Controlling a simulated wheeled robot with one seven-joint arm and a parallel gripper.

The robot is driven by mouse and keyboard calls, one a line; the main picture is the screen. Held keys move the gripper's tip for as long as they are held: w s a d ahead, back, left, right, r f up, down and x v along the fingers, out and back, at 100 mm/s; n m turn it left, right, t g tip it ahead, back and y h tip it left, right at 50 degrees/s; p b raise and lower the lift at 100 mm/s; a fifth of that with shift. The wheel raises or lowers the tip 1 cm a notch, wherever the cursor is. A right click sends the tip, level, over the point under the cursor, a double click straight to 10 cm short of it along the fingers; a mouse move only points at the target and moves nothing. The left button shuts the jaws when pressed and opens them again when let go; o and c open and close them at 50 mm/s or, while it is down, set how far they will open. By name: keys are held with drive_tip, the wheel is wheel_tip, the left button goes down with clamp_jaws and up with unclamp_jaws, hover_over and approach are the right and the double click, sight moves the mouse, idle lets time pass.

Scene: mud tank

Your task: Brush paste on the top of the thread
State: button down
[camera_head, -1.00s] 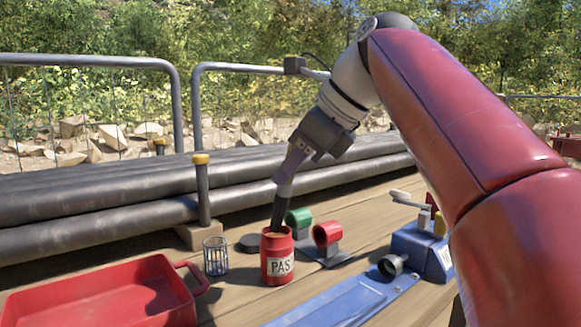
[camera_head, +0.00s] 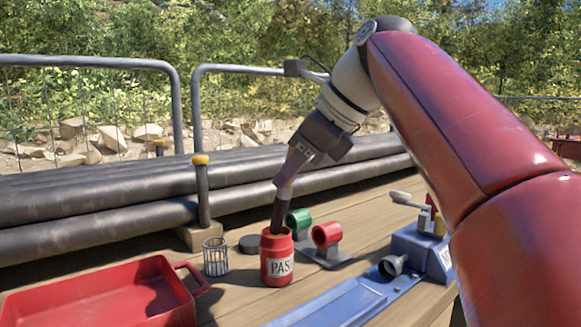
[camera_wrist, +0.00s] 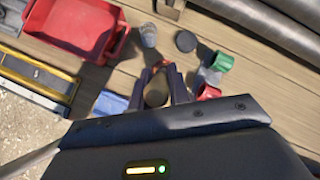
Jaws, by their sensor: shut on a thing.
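My gripper (camera_head: 287,178) is shut on a dark brush (camera_head: 280,210), which slants down into the mouth of the red paste jar (camera_head: 277,262). The jar stands upright on the wooden deck with a white label reading "PAS". The brush's lower end is hidden inside it. In the wrist view my gripper's fingers (camera_wrist: 158,88) sit around a brownish round end (camera_wrist: 156,93), likely the brush handle; the jar is mostly hidden there.
Green (camera_head: 299,221) and red (camera_head: 326,234) rings stand on a bracket right of the jar. Pipes (camera_head: 95,205) and a yellow-capped post (camera_head: 203,195) are behind.

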drive_tip(key=shift+f+b, duration=0.3)
drive_tip(key=shift+f, duration=0.15)
idle(0.3)
idle(0.5)
wheel_tip(320, 180, up, 5)
drive_tip(key=p, duration=0.6)
drive_tip(key=shift+r+p, duration=0.6)
drive_tip(key=shift+r, duration=0.45)
